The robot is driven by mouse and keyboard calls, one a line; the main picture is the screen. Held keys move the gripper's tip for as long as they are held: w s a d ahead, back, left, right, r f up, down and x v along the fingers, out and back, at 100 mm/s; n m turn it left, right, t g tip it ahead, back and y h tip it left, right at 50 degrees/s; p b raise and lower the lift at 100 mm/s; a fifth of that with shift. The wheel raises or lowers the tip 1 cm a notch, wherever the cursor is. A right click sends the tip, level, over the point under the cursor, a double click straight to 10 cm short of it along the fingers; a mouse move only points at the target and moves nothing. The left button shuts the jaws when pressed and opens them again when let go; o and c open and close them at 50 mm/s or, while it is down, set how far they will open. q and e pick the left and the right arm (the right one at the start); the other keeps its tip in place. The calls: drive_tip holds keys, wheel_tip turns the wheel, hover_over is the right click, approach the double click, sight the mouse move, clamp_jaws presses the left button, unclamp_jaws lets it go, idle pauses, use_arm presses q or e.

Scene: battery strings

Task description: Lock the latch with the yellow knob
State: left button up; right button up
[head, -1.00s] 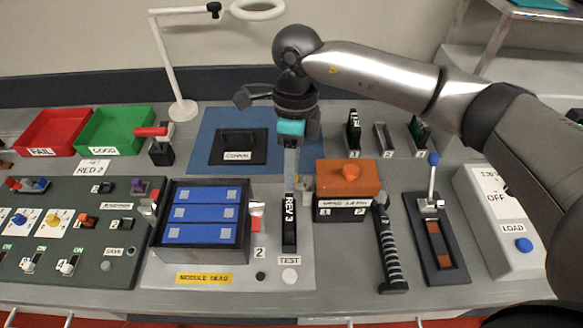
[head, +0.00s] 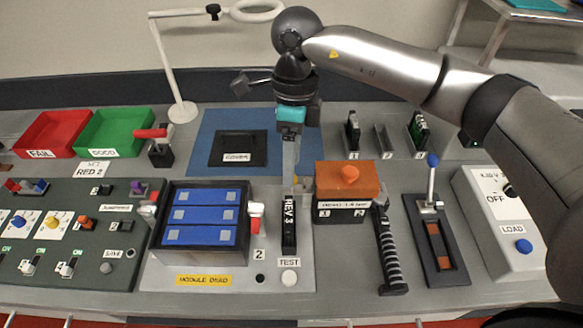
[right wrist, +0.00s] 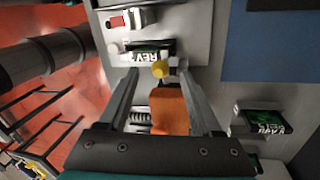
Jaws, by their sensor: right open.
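My right gripper (head: 290,190) hangs in the head view, pointing down between the battery box and the orange block. In the right wrist view its two fingers (right wrist: 158,74) are spread apart, with the yellow knob (right wrist: 160,69) between or just beyond the tips. I see no clear contact with the knob. The knob sits beside the black REV 3 module (right wrist: 148,50). In the head view the knob and its latch are mostly hidden by the fingers; the REV 3 module (head: 290,225) shows just in front. My left gripper is not in view.
The orange block (head: 347,178) stands close to the right of the fingers; it also shows between them in the wrist view (right wrist: 169,108). The battery box (head: 204,214) with blue modules is at the left. A black ribbed handle (head: 388,250) and a blue-knobbed lever (head: 433,160) are at the right.

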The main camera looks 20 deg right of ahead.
wheel_tip(320, 180, up, 13)
drive_tip(key=w+d, duration=0.1)
drive_tip(key=w, duration=0.1)
drive_tip(key=shift+f, duration=0.2)
